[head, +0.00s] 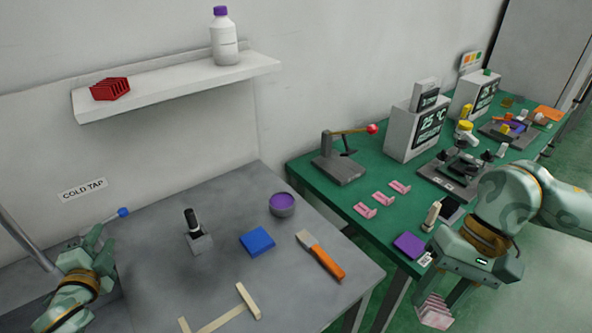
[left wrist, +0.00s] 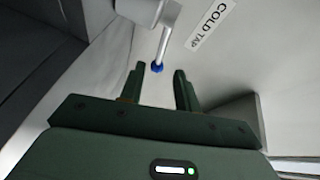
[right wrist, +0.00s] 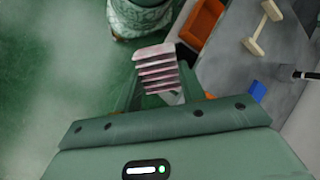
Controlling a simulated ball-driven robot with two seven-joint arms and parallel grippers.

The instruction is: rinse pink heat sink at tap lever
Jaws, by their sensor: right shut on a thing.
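The pink heat sink (head: 435,311), a small finned block, is held in my right gripper (head: 441,297) beyond the front edge of the green table. In the right wrist view the heat sink (right wrist: 158,68) sticks out past the fingertips, over the green floor. The tap lever is a grey rod with a blue knob (head: 123,212), under the COLD TAP label (head: 83,190). My left gripper (head: 97,238) is open beside it. In the left wrist view the knob (left wrist: 157,67) shows between the two spread fingertips; I cannot tell whether they touch it. The spout's outlet is not clear.
The grey table (head: 160,275) carries a black-handled tool in a block (head: 198,232), a purple-topped bowl (head: 282,204), a blue block (head: 257,241) and an orange-handled scraper (head: 325,260). A shelf (head: 180,84) holds a red heat sink (head: 110,89) and a bottle (head: 223,38). The green table (head: 330,198) holds a lever fixture (head: 342,160).

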